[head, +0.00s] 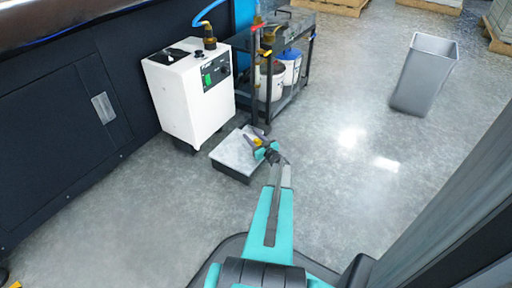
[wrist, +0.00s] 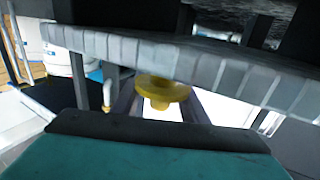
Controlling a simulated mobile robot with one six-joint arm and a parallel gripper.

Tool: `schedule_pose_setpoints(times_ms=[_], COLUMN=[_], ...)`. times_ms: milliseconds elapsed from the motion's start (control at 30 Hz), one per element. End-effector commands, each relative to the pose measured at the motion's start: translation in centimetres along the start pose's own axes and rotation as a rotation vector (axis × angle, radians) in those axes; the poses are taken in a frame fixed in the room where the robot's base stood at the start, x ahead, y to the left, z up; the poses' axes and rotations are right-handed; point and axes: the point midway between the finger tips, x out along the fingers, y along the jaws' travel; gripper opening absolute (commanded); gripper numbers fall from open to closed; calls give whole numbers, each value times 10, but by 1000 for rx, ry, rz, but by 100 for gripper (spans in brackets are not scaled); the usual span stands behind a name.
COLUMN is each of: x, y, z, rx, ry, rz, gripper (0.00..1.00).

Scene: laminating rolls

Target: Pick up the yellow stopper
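The yellow stopper (wrist: 162,90) is a round disc with a short stub, in the middle of the wrist view. In the head view it is a small yellow spot (head: 256,141) above the light top of a low grey box (head: 228,150). My gripper (head: 257,137) reaches over that box from the lower right. Its fingers stand apart, one on each side of the stopper. In the wrist view my gripper's dark fingers (wrist: 160,105) also flank the stopper. I cannot tell whether they touch it. A grey ribbed band hides part of the wrist view.
A white machine (head: 192,92) with a brass fitting and blue hose stands behind the box. A black cart (head: 300,60) with white buckets (head: 270,82) is beside it. A grey bin (head: 424,75) stands at the upper right. The floor between is clear.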

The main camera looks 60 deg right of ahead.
Motion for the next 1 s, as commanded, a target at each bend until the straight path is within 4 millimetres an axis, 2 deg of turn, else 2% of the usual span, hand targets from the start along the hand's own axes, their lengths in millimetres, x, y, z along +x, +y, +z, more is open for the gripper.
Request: schedule_pose_setpoints(times_ms=[267, 500, 1000], x=[0, 0, 0], y=[0, 0, -1], z=[0, 0, -6], rx=[0, 0, 0], ry=[0, 0, 0], rz=[0, -1, -1], gripper=[40, 0, 0])
